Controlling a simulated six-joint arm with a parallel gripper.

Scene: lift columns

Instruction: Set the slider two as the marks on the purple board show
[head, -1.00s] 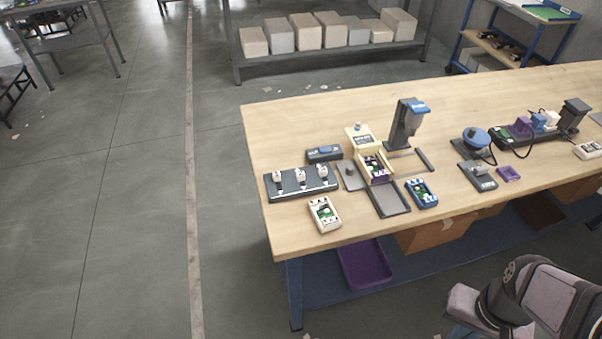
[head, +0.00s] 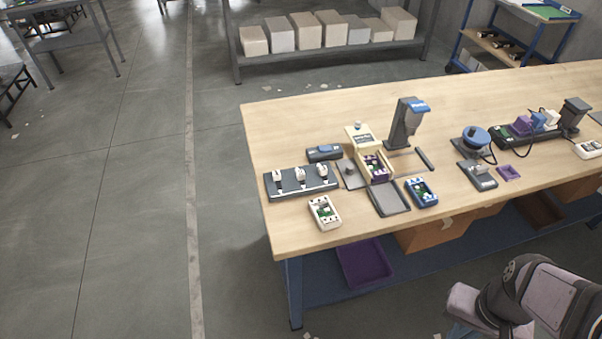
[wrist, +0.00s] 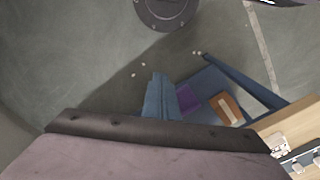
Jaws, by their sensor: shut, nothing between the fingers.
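A dark slider panel (head: 318,187) lies at the left end of the workbench, with three white knobs in a row. The middle knob (head: 300,174) stands between the other two; their exact settings are too small to read. A purple board (head: 376,168) with white and green marks sits in a wooden box to the right of the panel; its marks cannot be read. In the wrist view, part of the panel (wrist: 300,161) shows at the lower right edge. My gripper (wrist: 159,78) points down over the floor, shut and empty, away from the bench top.
A cream box (head: 324,212), a grey tray (head: 389,198) and a blue box (head: 421,192) lie near the panel. A dark stand (head: 403,125) rises behind them. The bench (head: 262,135) is clear at its left back corner.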

